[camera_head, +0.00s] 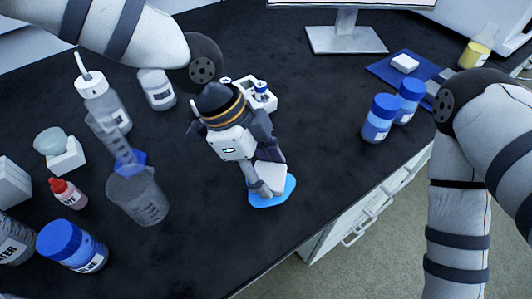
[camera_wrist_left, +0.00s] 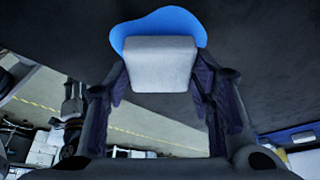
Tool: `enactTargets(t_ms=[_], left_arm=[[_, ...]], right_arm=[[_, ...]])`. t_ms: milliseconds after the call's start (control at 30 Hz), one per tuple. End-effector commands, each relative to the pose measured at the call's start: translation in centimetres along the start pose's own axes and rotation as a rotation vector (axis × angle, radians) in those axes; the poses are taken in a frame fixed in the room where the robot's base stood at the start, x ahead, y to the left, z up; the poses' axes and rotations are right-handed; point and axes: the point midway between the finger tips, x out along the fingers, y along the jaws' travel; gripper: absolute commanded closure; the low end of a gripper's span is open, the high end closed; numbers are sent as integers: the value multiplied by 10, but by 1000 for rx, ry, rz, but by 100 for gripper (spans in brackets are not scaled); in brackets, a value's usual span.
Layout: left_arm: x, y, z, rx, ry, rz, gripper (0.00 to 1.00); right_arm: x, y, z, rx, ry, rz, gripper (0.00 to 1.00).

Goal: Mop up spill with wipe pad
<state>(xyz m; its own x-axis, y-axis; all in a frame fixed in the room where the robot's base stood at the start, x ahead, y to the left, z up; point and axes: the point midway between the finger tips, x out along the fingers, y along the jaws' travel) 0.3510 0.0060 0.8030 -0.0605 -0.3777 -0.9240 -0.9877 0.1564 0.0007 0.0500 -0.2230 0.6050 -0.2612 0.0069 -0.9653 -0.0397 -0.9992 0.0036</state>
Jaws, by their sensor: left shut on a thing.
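The wipe pad (camera_head: 272,173) is a white block between the fingertips of my left gripper (camera_head: 267,180), which is shut on it. In the head view the pad is over the bright blue spill (camera_head: 275,201), near the front edge of the black bench. The spill shows around the pad's lower and right sides; the rest is hidden. In the left wrist view the pad (camera_wrist_left: 160,62) sits between the two fingers (camera_wrist_left: 160,85), with the spill (camera_wrist_left: 163,20) beyond it. My right arm is at the right, its gripper out of view.
Left of my left gripper stand a clear beaker (camera_head: 138,196), a wash bottle (camera_head: 100,100), a red-capped bottle (camera_head: 68,193) and a blue-lidded jar (camera_head: 72,246). Two blue-capped bottles (camera_head: 378,119) stand to the right, near a blue mat (camera_head: 432,70). Bench around the spill's right is clear.

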Motion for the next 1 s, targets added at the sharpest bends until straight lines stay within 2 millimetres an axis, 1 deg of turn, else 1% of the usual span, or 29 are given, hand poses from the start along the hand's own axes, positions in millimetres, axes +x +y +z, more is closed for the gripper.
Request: enactTargets(t_ms=[133,467,767,1000], left_arm=[[7,0,3,1,0,-2,65],[7,0,3,2,0,-4,65],[12,0,4,2,0,-4,65],[13,8,-4,5,-2,-6,65]], right_arm=[[2,0,1,0,-4,0,60],[1,0,0,-1,-3,0,60],[0,0,0,-1,1,0,60],[-8,0,-5,-1,23,-1,60]])
